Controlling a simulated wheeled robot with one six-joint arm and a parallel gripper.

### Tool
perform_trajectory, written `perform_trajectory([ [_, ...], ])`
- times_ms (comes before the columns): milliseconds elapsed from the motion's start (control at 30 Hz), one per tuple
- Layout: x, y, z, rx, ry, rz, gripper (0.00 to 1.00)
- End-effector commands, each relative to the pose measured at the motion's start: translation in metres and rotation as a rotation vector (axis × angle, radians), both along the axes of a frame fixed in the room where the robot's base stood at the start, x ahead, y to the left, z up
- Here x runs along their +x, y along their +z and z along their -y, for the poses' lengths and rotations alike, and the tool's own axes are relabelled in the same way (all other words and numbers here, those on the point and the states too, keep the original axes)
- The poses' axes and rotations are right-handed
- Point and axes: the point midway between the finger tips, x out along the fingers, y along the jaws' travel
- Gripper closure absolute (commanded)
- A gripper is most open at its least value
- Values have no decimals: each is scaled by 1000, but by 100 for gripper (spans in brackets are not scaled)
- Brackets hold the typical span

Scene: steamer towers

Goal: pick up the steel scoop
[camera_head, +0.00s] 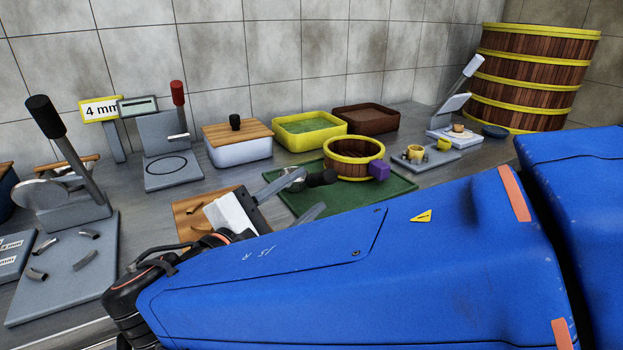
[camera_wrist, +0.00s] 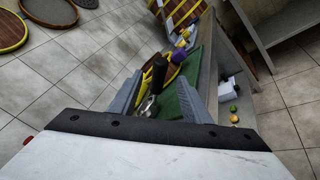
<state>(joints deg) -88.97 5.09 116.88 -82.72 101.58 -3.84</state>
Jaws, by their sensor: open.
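The steel scoop (camera_head: 294,178) lies on the green tray (camera_head: 388,195) in front of a small wooden tub, its black handle pointing right. In the wrist view the scoop's black handle (camera_wrist: 159,74) and metal bowl show between the two finger lines. My gripper (camera_head: 312,191) is open, with its fingers apart on either side of the scoop's near end. It also shows in the wrist view (camera_wrist: 160,90). The fingers do not visibly touch the scoop; how high they are above it is hard to tell. My blue arm hides the front of the counter.
The wooden tub (camera_head: 345,172) with yellow hoops and a purple block stands just behind the scoop. A yellow bin (camera_head: 309,141), a brown bin (camera_head: 366,128) and a lidded box (camera_head: 238,154) stand behind. A tall steamer tower (camera_head: 530,82) is at the right.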

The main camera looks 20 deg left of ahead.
Motion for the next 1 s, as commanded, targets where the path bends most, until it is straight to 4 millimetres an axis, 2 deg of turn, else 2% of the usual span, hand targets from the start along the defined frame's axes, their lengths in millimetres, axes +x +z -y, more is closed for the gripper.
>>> perform_trajectory([
  [100, 20, 0, 6, 1, -3, -1, 56],
  [300, 48, 0, 14, 0, -3, -1, 56],
  [667, 67, 0, 17, 0, -1, -1, 56],
  [1000, 106, -2, 26, 0, -3, -1, 56],
])
